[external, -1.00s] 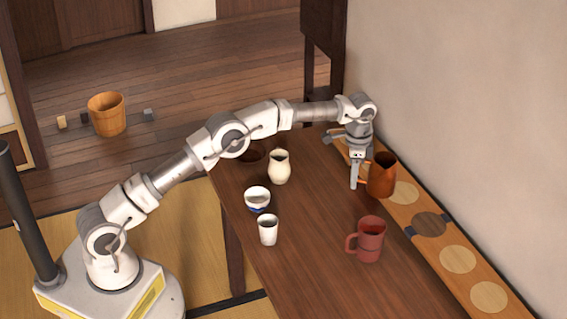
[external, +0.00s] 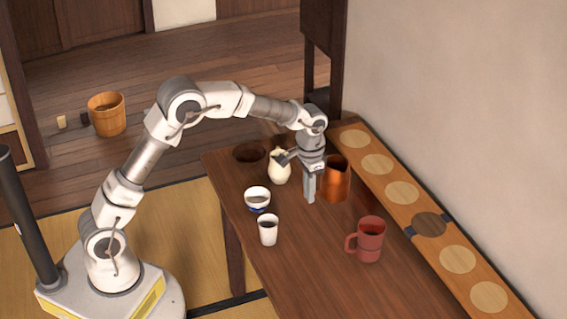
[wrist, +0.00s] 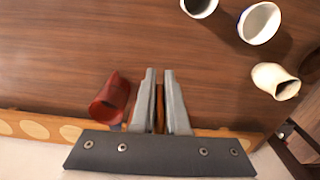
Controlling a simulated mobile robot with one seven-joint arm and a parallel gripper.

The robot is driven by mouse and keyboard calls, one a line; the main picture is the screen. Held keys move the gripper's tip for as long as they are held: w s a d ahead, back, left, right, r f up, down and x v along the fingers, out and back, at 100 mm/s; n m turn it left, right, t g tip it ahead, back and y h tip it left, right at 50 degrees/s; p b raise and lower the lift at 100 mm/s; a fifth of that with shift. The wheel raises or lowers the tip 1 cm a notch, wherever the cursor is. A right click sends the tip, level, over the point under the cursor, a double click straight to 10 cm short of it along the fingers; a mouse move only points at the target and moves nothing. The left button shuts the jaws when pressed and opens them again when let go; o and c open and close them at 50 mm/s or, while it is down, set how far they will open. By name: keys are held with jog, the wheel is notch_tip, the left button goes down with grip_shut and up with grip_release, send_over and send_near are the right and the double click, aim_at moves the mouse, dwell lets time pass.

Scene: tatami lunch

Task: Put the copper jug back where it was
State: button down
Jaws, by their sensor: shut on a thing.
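The copper jug (external: 335,178) is upright over the table, left of the wooden strip along the wall. My gripper (external: 309,190) is at the jug's left side and is shut on it. I cannot tell whether the jug's base touches the table. In the wrist view a thin orange-brown part of the jug (wrist: 159,108) shows between the two fingers of my gripper (wrist: 160,75); the rest of the jug is hidden there.
A red mug (external: 370,240) stands nearer the camera. A cream pitcher (external: 279,168) is close behind and left of my gripper. A white bowl (external: 257,199), a white cup (external: 268,231) and a dark bowl (external: 249,153) stand along the table's left side.

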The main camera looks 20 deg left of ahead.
notch_tip(320, 180, down, 4)
jog(key=f, duration=0.1)
jog(key=b, duration=0.1)
send_over(300, 216)
notch_tip(300, 216, down, 7)
jog(key=shift+a+f, duration=0.1)
jog(key=shift+f+b, duration=0.4)
jog(key=shift+f, duration=1.5)
jog(key=shift+f, duration=0.15)
jog(key=c, duration=0.9)
grip_release()
